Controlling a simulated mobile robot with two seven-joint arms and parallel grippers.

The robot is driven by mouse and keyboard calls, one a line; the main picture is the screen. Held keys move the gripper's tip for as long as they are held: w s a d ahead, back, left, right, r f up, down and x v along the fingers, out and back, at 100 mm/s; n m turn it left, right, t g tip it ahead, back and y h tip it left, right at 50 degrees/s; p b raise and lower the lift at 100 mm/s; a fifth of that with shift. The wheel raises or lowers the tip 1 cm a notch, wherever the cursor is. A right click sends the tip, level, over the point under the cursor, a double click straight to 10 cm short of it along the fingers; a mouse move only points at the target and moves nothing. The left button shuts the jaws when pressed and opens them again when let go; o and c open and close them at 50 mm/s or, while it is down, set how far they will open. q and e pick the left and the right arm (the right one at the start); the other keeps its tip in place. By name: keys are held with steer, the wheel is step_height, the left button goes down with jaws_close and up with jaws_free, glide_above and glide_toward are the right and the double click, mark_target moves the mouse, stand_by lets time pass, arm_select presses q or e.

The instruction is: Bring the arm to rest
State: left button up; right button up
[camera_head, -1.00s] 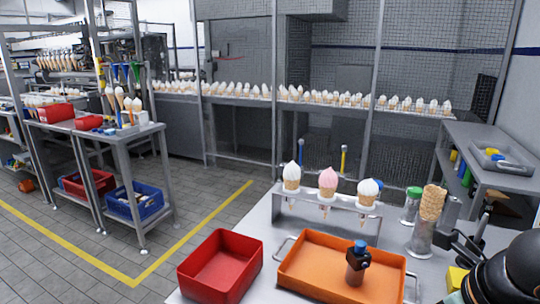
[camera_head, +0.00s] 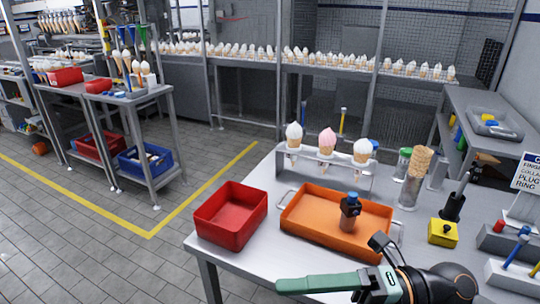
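My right arm comes in low at the right, in front of the table's near edge. Its gripper (camera_head: 382,268) has a dark part pointing up and left. A long green piece (camera_head: 325,283) extends left from it, and I cannot tell whether that is a finger or a held thing. The gap between the fingers does not show clearly. My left gripper is not in view.
On the steel table (camera_head: 255,258) stand a red bin (camera_head: 231,215), an orange tray (camera_head: 306,235) holding a dark bottle (camera_head: 350,212), a cone rack (camera_head: 327,163), a cone stack (camera_head: 421,163) and a yellow block (camera_head: 442,232). Floor is free at left.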

steer(key=w+d+f+m+t+h+p, duration=0.1)
steer(key=w+d+f+m+t+h, duration=0.4)
steer(key=m+t, duration=0.55)
steer(key=w+d+f+m+t+h+p, duration=0.25)
steer(key=w+m+t, duration=0.45)
steer(key=m, duration=0.7)
steer(key=s+d+f+m+h, duration=0.1)
steer(key=d+f+m+h, duration=0.15)
steer(key=f, duration=0.35)
steer(key=s+d+f+m+h, duration=0.2)
steer(key=f+m+h, duration=0.1)
steer(key=f+m, duration=0.15)
steer(key=s+d+f+m+g+h+p, duration=0.1)
steer(key=s+f+m+g+h, duration=0.1)
steer(key=s+f+g, duration=0.4)
steer(key=s+f+m, duration=0.1)
steer(key=s+f, duration=0.4)
steer(key=f, duration=0.3)
steer(key=shift+d+f+m+g+h+p, duration=0.15)
steer(key=shift+f+m+g+h+p, duration=0.15)
steer(key=shift+f+m+g, duration=0.05)
steer(key=shift+s, duration=0.1)
